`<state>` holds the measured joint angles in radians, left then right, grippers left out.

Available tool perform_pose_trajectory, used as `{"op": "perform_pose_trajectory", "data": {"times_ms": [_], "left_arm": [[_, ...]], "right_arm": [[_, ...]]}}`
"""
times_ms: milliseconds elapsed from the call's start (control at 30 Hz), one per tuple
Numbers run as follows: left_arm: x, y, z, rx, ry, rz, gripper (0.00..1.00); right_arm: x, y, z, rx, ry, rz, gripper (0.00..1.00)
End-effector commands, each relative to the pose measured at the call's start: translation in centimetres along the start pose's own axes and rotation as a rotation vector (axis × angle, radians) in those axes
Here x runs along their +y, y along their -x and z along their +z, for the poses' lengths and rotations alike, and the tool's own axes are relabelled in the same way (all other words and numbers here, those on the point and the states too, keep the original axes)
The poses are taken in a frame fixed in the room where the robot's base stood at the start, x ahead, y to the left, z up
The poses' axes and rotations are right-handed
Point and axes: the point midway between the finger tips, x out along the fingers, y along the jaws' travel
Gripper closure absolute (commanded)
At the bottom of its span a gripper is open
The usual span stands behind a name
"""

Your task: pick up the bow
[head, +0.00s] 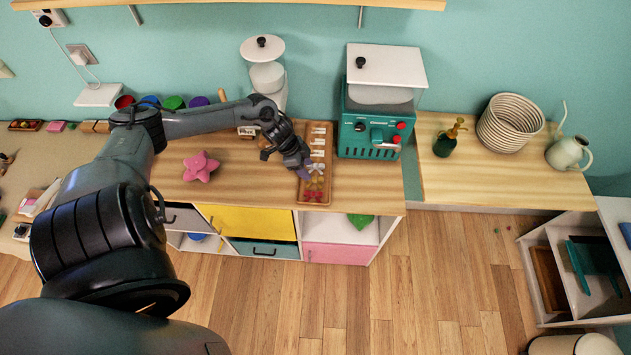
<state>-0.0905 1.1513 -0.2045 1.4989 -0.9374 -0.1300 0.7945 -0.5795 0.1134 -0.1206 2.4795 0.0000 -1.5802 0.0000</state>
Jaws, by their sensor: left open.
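A narrow wooden tray (328,160) lies on the wooden counter in the head view. My left gripper (301,170) points down at the left side of the tray, close to these pieces. It is open, and I see nothing held in it. It hides part of the tray's left side. My right gripper is out of view.
A pink star-shaped cushion (201,167) lies on the counter left of the tray. A teal machine (372,125) stands close to the tray's right, and a white canister (268,78) stands behind. A lower counter (470,180) at right holds a bottle, basket and watering can.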

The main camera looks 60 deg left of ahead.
Motion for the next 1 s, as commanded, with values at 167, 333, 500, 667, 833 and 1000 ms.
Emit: {"op": "perform_pose_trajectory", "data": {"times_ms": [167, 333, 500, 667, 833, 1000], "left_arm": [[0.0, -1.7, -0.1, 0.002, 0.001, 0.001, 0.49], [-0.1, -2.4, -0.1, 0.002, 0.0, 0.0, 0.49], [-0.4, -4.4, -0.2, 0.003, 0.003, 0.002, 0.49], [-0.5, -6.3, -0.1, 0.002, 0.001, 0.002, 0.49], [-0.5, -7.1, -0.1, 0.001, -0.001, 0.001, 0.49], [-0.5, -7.2, -0.1, 0.0, -0.002, 0.001, 0.49]], "right_arm": [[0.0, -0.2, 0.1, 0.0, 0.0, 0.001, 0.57], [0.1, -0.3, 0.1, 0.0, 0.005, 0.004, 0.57], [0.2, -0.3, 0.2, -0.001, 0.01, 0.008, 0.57], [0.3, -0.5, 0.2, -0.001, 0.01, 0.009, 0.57], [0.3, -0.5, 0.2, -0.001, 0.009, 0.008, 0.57], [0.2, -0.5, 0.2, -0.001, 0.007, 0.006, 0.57]]}}
